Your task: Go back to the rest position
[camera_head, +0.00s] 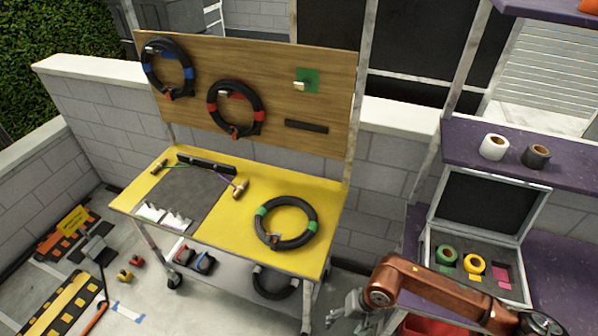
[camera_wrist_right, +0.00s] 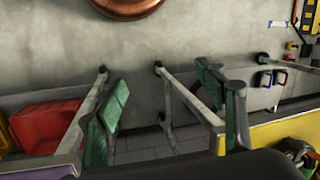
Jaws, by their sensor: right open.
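My right arm comes in from the bottom right of the head view, with a copper-coloured link. Its gripper (camera_head: 345,312) is low in front of the gap between the yellow table (camera_head: 225,240) and the purple shelf unit. In the right wrist view the gripper (camera_wrist_right: 170,110) shows two green-padded fingers spread wide, with nothing between them. My left arm and gripper are not in view.
A coil with green bands (camera_head: 285,222) lies on the yellow table. Two more coils hang on the wooden board (camera_head: 300,70). An open case (camera_head: 478,240) with tape rolls stands on the purple surface at right. A red bin (camera_wrist_right: 48,125) is below.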

